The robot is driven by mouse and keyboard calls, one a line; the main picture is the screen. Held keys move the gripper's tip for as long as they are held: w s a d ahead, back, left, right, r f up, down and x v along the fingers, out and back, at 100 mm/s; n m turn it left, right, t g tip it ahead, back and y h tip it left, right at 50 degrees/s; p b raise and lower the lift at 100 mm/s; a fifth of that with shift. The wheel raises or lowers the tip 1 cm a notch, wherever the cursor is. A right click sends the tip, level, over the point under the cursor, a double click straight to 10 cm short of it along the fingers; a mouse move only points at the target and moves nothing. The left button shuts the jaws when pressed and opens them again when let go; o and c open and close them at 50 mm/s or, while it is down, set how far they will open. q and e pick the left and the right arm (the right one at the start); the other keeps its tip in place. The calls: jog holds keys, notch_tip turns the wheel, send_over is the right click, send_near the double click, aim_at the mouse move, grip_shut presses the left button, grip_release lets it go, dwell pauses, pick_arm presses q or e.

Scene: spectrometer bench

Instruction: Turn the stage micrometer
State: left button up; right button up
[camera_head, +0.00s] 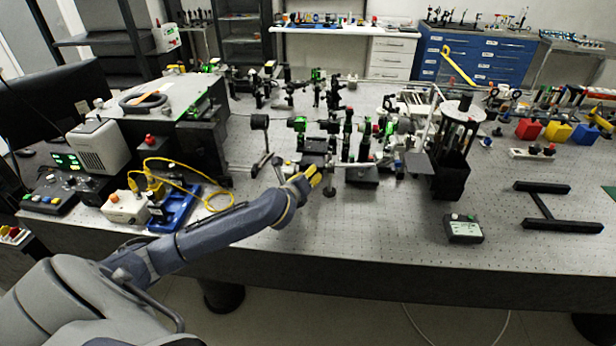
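My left arm reaches in from the left over the front of the optical table. My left gripper (314,175), with yellow fingertips, is at the front edge of a cluster of black optic mounts. A dark stage block (318,146) stands just behind it, and a small post (330,190) stands just right of the fingertips. The stage micrometer is too small to make out and may be hidden by the gripper. I cannot tell whether the fingers are open, or whether they touch anything. My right gripper is not in view.
The perforated optical table (390,225) is clear in front of the mounts. A tall black fixture (452,165) stands to the right, with a small handheld box (463,228) in front.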

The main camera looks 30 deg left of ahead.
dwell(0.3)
pick_arm(q)
jog(key=shift+w, duration=0.1)
grip_shut()
jog(key=shift+r, duration=0.1)
jog(key=shift+m+g+y, duration=0.6)
jog(key=shift+m, duration=0.6)
jog(key=shift+w+r+m+g+y, duration=0.1)
jog(key=shift+m+g+y, duration=0.2)
jog(key=shift+m+y, duration=0.55)
jog(key=shift+r+m, duration=0.1)
jog(key=shift+m, duration=0.25)
grip_release()
jog(key=shift+f, duration=0.2)
jog(key=v, duration=1.2)
jog(key=shift+r, duration=0.15)
